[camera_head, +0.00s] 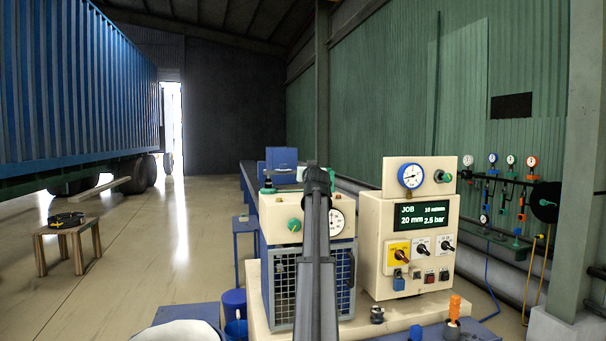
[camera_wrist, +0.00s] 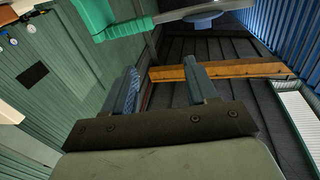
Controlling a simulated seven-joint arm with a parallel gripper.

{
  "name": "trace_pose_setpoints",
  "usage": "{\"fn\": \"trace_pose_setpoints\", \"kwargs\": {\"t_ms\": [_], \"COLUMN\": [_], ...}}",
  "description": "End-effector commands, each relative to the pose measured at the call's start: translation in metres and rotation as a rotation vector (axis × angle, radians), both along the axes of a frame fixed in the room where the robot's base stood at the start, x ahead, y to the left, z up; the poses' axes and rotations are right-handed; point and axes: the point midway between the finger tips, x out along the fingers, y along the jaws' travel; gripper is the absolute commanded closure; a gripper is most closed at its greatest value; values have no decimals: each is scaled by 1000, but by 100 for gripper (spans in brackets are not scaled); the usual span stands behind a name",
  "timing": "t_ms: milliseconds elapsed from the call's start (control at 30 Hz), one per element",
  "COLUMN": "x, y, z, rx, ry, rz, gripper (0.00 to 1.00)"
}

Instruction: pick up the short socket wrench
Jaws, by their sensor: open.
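I cannot make out a short socket wrench for certain in either view. My gripper (camera_wrist: 164,84) shows in the wrist view with its two blue-padded fingers apart and nothing between them. It faces up toward the walls and dark roof, away from the bench top. In the head view my dark arm stands upright in front of the bench and hides part of it. A green piece (camera_wrist: 97,18) with a grey bar and a dark round end lies beyond the fingers in the wrist view; I cannot tell what it is.
A cream control box (camera_head: 408,240) with a gauge and display stands right of my arm. An orange-topped fitting (camera_head: 454,309) and a dark fitting (camera_head: 377,315) are at the front right. A wooden stool (camera_head: 68,243) stands on open floor at left.

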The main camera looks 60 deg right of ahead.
Motion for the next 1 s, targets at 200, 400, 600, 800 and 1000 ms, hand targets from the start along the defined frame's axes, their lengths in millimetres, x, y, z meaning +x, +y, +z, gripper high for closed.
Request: {"fn": "trace_pose_setpoints", "kwargs": {"t_ms": [200,400,600,800,1000], "x": [-8,-12,-16,-16,-1], "y": [-36,-67,-85,-90,-101], "z": [-11,-22,-26,-26,-25], "rx": [291,679,992,1106,1111], "ry": [-291,-659,-934,-1027,-1029], "rz": [69,172,257,289,290], "gripper": [43,43,43,43,43]}}
